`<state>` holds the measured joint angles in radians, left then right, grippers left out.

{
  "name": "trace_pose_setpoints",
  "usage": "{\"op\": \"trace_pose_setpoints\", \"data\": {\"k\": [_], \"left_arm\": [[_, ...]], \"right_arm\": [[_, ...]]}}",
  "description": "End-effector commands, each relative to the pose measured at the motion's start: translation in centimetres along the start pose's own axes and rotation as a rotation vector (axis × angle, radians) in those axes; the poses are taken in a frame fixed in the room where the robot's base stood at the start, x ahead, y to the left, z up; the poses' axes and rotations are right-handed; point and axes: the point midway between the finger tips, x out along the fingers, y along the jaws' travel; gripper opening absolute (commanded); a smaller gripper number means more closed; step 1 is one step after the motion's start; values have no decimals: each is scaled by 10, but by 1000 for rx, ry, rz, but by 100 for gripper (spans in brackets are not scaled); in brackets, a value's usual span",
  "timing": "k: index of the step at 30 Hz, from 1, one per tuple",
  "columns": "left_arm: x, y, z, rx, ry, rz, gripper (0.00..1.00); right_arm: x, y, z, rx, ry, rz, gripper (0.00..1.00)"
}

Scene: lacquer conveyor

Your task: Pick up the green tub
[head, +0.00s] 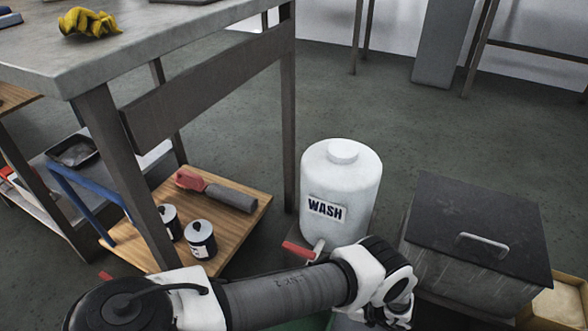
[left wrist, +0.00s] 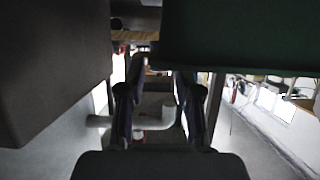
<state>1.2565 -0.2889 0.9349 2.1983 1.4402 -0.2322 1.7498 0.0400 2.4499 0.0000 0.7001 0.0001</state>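A dark green surface (head: 308,323) shows as a small patch under my left arm at the bottom edge of the head view. A dark green body (left wrist: 240,38) also fills the upper right of the left wrist view. I cannot tell whether either is the green tub, as no whole tub shows. My left gripper (left wrist: 160,74) has its two fingers apart with nothing held between them, and the green body lies above and right of them. In the head view the end of my left arm is at the bottom right, its fingertips unclear. My right gripper is out of view.
A white WASH barrel (head: 342,180) with a red-handled tap stands just behind my left arm. A dark lidded bin (head: 470,225) stands to the right. Open floor lies behind.

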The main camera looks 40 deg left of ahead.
Motion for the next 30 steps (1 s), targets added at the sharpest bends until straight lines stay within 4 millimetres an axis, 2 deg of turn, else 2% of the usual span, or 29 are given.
{"op": "trace_pose_setpoints", "data": {"k": [2,7,12,15,22,25,30], "left_arm": [[12,0,-2,0,2,-4,34],[23,0,-3,-1,2,-2,34],[55,1,-6,0,2,-4,34],[66,1,-7,0,0,-2,34],[68,1,-8,-1,-1,-1,34],[68,1,-8,0,-1,-1,0],[68,1,-8,-1,-1,-1,0]], "right_arm": [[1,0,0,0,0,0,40],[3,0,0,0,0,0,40],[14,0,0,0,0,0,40],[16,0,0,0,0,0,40],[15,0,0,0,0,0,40],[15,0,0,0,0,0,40],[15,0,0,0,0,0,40]]}}
